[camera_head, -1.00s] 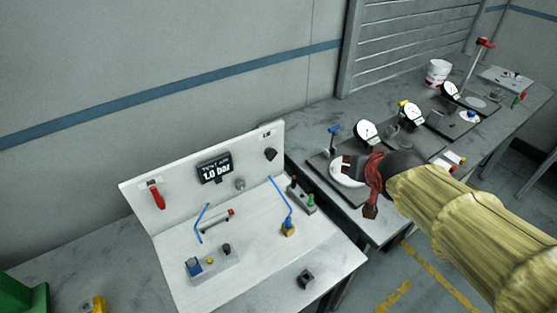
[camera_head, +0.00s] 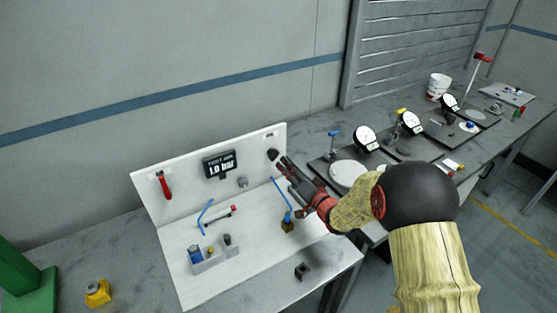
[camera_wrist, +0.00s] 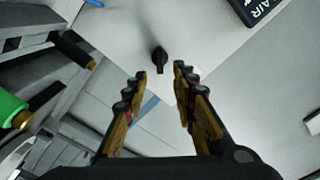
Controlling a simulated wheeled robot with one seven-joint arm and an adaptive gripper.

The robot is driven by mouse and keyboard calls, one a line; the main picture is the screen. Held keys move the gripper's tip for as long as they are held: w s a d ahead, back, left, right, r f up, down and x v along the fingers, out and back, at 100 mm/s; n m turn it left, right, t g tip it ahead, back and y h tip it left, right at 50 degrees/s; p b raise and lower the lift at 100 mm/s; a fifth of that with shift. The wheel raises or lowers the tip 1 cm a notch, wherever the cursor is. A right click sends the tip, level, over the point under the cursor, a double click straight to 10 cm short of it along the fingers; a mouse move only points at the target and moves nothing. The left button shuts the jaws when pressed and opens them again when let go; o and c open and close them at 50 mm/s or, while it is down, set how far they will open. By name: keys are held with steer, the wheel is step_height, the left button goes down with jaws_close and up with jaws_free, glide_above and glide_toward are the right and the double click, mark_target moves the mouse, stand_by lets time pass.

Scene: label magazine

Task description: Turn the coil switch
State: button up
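The coil switch looks to be the black knob (camera_head: 272,155) at the upper right of the white upright panel (camera_head: 195,160). A small dark label sits above it. In the wrist view the knob (camera_wrist: 159,60) shows from close by, its grip ridge roughly upright in the picture. My gripper (camera_head: 286,168) is just right of the knob in the head view. In the wrist view my gripper (camera_wrist: 160,82) is open and empty, with the knob ahead of the gap between the fingertips. I see no contact with the knob.
A display (camera_head: 219,165) reading 1.0 bar and a red-handled lever (camera_head: 165,186) are on the panel. Blue tubing (camera_head: 281,195) and a grey block (camera_head: 208,258) are at the white board. Dial gauges (camera_head: 365,138) stand on the bench to the right.

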mark_target(277, 156)
steer(key=b+x, duration=0.1)
steer(key=x, duration=0.6)
steer(key=shift+c, duration=0.6)
jaws_close()
